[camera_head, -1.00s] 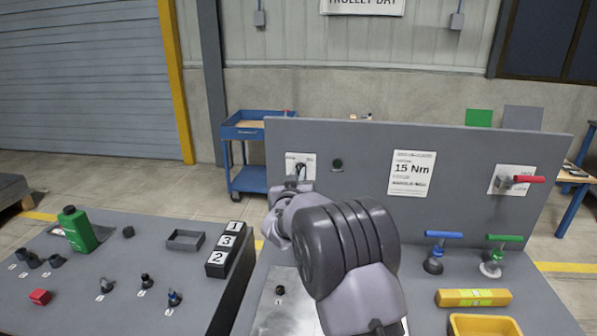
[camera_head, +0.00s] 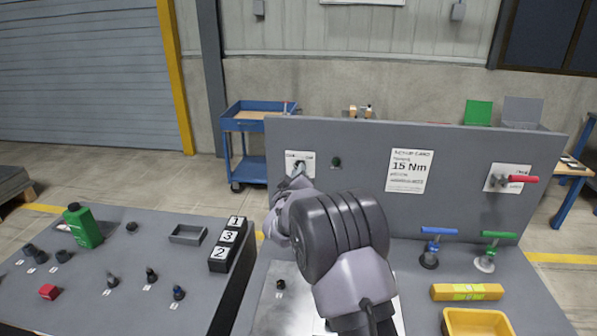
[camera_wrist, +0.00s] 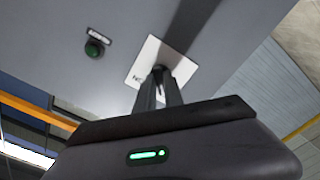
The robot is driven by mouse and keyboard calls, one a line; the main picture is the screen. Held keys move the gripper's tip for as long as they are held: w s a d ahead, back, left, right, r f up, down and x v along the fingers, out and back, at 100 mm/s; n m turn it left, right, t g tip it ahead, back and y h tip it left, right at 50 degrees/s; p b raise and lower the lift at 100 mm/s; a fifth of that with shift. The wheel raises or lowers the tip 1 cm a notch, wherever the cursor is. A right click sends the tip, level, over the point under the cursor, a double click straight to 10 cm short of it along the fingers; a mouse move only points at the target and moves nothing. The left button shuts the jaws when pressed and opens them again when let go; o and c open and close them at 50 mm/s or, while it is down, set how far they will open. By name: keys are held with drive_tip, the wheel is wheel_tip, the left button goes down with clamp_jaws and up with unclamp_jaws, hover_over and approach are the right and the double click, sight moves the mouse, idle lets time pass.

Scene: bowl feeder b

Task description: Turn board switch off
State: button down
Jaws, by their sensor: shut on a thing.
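The board switch sits on a white plate (camera_head: 306,157) at the left of the upright grey board. The plate also shows in the wrist view (camera_wrist: 178,57), tilted. My gripper (camera_head: 299,171) is at this plate, with its fingertips (camera_wrist: 159,72) close together on the small dark switch lever. The fingers hide most of the lever, so its exact position cannot be told. A dark green round lamp (camera_head: 336,162) is on the board right of the plate; it shows left of the plate in the wrist view (camera_wrist: 94,48).
A 15 Nm sheet (camera_head: 409,171) and a red-handled valve (camera_head: 522,179) are farther right on the board. Blue (camera_head: 438,231) and green (camera_head: 497,235) T-handled tools, a yellow level (camera_head: 466,292) and a yellow tray (camera_head: 452,325) stand on the bench. Numbered blocks (camera_head: 228,236) stand left.

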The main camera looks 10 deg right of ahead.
drive_tip(key=shift+r, duration=0.1)
idle(0.4)
drive_tip(key=c, duration=1.4)
unclamp_jaws()
drive_tip(key=shift+c, duration=0.2)
drive_tip(key=v, duration=1.7)
drive_tip(key=shift+s+p, duration=0.2)
drive_tip(key=shift+p, duration=0.1)
